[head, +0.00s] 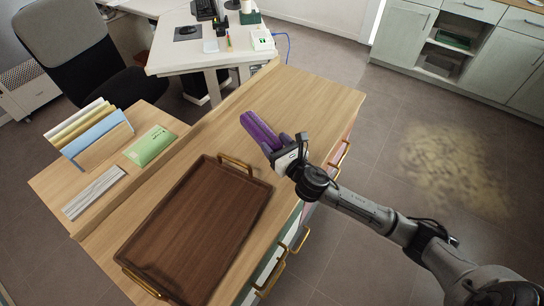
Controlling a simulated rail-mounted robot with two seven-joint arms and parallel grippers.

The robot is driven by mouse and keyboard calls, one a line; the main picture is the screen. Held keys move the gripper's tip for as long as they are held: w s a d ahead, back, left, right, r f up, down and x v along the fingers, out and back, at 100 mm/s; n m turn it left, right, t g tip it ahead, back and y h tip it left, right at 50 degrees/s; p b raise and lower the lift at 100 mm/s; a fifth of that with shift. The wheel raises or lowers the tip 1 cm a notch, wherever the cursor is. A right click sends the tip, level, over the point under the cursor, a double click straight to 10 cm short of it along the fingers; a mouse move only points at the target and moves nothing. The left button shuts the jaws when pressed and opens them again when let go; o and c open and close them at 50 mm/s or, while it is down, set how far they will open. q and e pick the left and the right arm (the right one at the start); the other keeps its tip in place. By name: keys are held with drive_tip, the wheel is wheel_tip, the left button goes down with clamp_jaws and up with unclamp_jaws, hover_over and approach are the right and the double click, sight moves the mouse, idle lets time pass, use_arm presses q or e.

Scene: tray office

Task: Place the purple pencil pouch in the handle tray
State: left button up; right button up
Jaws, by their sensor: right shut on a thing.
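The purple pencil pouch (256,127) is at the far part of the wooden counter, beyond the tray. My right gripper (279,147) is shut on the near end of the pouch; whether the pouch touches the counter I cannot tell. The handle tray (197,222) is a dark brown wooden rectangle with a brass handle at each short end. It lies flat on the counter, to the lower left of the gripper, and looks empty. My left gripper is not in view.
A lower ledge on the left holds a file sorter (92,136), a green packet (150,146) and a grey slatted block (94,192). A white desk (209,60) stands behind. The counter (309,92) is bare at its far right end.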

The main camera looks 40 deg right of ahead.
drive_tip(key=shift+w+a+f, duration=0.4)
wheel_tip(320, 180, down, 4)
drive_tip(key=b, duration=0.3)
drive_tip(key=shift+r, duration=0.1)
drive_tip(key=shift+d, duration=0.1)
drive_tip(key=o, duration=1)
